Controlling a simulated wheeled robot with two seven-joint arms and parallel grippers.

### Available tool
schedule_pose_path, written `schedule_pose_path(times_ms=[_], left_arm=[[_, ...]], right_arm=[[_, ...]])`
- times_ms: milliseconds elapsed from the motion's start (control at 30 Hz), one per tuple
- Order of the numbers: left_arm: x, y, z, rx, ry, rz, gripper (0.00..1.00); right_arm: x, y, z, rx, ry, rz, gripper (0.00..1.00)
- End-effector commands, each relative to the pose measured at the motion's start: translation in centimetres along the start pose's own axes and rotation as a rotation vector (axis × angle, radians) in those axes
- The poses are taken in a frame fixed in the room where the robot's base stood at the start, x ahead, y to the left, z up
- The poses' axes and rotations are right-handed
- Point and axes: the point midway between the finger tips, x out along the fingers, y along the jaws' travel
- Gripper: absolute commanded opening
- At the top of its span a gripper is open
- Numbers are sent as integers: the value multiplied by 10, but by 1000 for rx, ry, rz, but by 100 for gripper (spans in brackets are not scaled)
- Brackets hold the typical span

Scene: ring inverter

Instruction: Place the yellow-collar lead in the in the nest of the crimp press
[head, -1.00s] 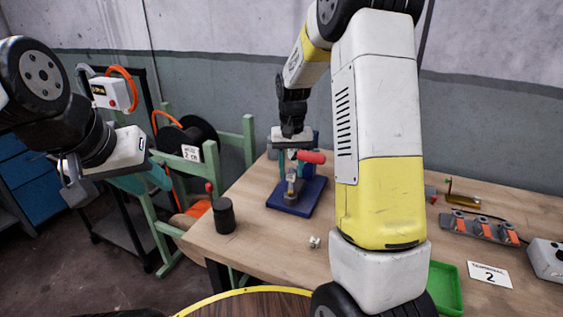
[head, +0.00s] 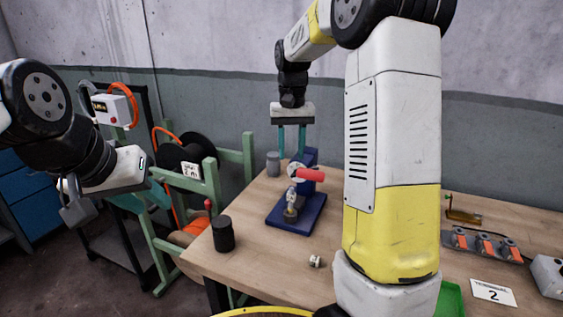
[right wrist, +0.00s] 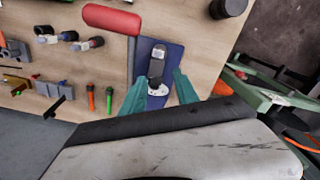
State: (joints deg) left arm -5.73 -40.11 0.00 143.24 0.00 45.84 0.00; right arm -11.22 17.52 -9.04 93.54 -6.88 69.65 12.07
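The crimp press stands on a blue base (head: 298,212) on the bench, with a red handle (head: 311,175) and a metal die area (head: 291,206). My right gripper (head: 292,150) is above and behind the press, its two teal fingers apart and pointing down. In the right wrist view the fingers (right wrist: 158,97) are open, with the press showing between and beyond them and nothing held. My left gripper (head: 143,200) is at the left, away from the bench; its fingertips are unclear. I cannot make out a yellow-collar lead in either view, nor whether one lies in the nest.
A black cylinder (head: 223,234) and a small white piece (head: 315,262) are on the bench front. A grey cylinder (head: 273,163) stands behind the press. A rack with orange parts (head: 485,246) and a green tray (head: 451,300) are at right. A green-framed spool stand (head: 205,190) is at left.

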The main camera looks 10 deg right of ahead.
Motion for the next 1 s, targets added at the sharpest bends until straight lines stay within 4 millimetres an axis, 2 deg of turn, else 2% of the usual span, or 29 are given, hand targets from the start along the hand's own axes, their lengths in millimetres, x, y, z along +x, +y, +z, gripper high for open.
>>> schedule_pose_path(times_ms=[67,167,267,333,500,600,733,833,1000], left_arm=[[0,0,0,0,0,0,36],[0,0,0,0,0,0,36],[0,0,0,0,0,0,36],[0,0,0,0,0,0,36],[0,0,0,0,0,0,36],[0,0,0,0,0,0,36],[0,0,0,0,0,0,36],[0,0,0,0,0,0,36],[0,0,0,0,0,0,36]], right_arm=[[-7,1,4,-2,9,-7,36],[-21,4,20,-10,40,-33,36],[-39,7,50,-32,102,-77,36],[-51,9,77,-51,157,-111,36],[-65,10,146,-101,300,-175,36],[-64,11,182,-127,382,-198,36],[-56,10,218,-153,467,-213,36],[-49,9,234,-166,509,-215,36],[-44,8,244,-174,536,-216,36]])
